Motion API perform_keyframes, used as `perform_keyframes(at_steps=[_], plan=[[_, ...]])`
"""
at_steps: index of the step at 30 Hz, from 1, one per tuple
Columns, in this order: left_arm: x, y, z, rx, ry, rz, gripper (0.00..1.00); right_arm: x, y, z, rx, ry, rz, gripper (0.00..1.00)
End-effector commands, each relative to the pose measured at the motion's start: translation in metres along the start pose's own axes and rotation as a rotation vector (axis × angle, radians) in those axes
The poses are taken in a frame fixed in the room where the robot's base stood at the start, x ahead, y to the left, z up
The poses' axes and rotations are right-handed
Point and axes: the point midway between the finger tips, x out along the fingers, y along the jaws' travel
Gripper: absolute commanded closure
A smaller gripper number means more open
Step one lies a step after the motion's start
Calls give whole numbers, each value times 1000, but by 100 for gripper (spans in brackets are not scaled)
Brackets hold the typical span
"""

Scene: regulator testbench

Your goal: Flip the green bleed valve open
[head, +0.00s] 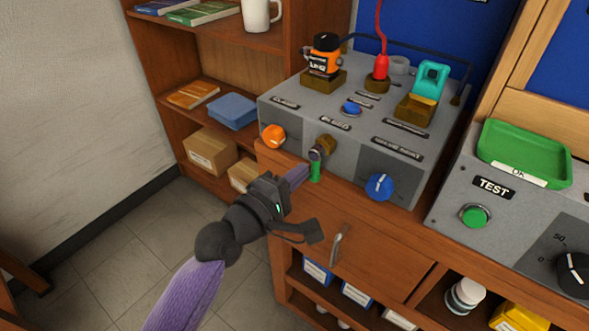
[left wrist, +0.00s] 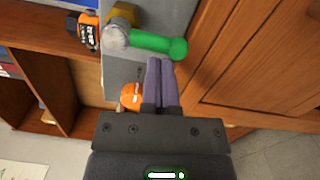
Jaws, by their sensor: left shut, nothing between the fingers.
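The green bleed valve handle (head: 315,170) hangs down from a brass fitting (head: 325,144) on the front of the grey test box (head: 280,112). In the left wrist view the green handle (left wrist: 158,45) extends sideways from a round silver hub (left wrist: 116,38). My left gripper (head: 299,175) is shut and empty, with its purple fingers close beside the handle, on its left in the head view. In the left wrist view the fingertips (left wrist: 161,62) are just below the handle; I cannot tell whether they touch it. My right gripper is not in view.
An orange knob (head: 273,136) and a blue knob (head: 379,187) flank the valve on the box front. A wooden drawer with a metal handle (head: 340,244) lies below. A TEST panel with a green button (head: 476,215) stands to the right.

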Motion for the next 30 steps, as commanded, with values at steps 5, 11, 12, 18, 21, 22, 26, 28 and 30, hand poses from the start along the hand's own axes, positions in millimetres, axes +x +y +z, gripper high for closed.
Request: perform_keyframes(at_steps=[5, 11, 12, 18, 21, 22, 26, 28, 30], plan=[[0, 0, 2, -43, -1, 1, 100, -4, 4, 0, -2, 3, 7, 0], [0, -1, 6, -136, 0, 7, 100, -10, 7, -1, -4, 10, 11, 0], [0, -2, 7, -165, 0, 7, 100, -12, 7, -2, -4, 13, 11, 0], [1, -3, 15, -334, 0, 16, 100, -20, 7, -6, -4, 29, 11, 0], [1, -4, 19, -427, 0, 21, 100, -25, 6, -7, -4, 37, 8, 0], [1, -4, 20, -454, -1, 23, 100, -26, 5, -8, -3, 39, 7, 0], [1, -5, 25, -564, -1, 27, 100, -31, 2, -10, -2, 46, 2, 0], [2, -4, 28, -618, -1, 30, 100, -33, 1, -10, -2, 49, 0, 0], [2, -4, 29, -668, -1, 33, 100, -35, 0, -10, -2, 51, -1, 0]])
